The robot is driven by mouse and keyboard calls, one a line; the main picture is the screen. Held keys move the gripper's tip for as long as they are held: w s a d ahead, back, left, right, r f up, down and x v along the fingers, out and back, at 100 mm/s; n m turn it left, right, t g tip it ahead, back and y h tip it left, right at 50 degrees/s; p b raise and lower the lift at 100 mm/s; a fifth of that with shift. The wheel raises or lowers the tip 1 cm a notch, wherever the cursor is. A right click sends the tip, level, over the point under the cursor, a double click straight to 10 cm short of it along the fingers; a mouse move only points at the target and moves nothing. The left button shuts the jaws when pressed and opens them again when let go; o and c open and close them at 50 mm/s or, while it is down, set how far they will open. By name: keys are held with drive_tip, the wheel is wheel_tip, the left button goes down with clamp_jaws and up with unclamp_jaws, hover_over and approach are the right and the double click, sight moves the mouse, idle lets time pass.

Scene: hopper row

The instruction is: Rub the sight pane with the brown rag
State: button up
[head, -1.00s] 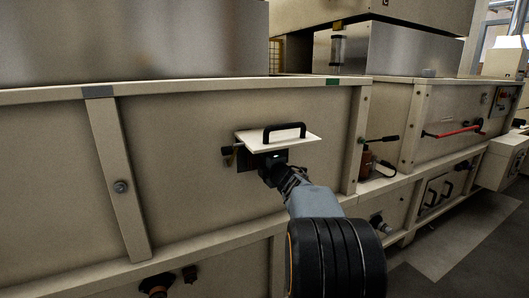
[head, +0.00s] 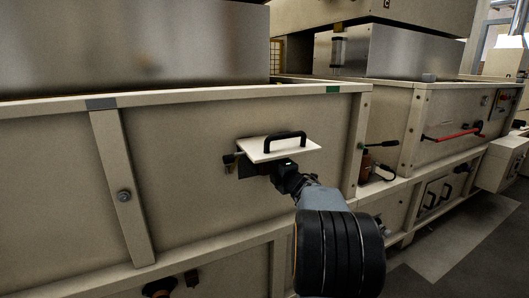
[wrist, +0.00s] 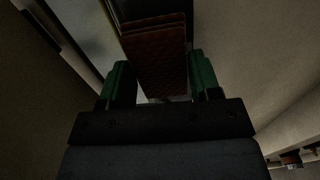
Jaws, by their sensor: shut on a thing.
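My gripper (wrist: 158,64) has green fingers, one on each side of the brown rag (wrist: 158,72), and is shut on it. The rag looks folded, with several layered edges at its far end. In the head view my gripper (head: 272,172) is at the hopper wall, just below a white flap (head: 268,152) with a black handle (head: 287,139) that stands out from the wall. The rag cannot be made out there. A dark patch (head: 250,169) shows under the flap; I cannot tell whether it is the sight pane. Whether the rag touches the pane is unclear.
The beige hopper wall (head: 190,150) has an upright rib (head: 122,185) to the left and a post (head: 358,140) to the right. Floor (head: 450,235) is open at lower right.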

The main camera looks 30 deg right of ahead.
idle(0.3)
drive_tip(key=s, duration=0.4)
drive_tip(key=shift+a+b, duration=0.25)
drive_tip(key=shift+b, duration=0.15)
idle(0.4)
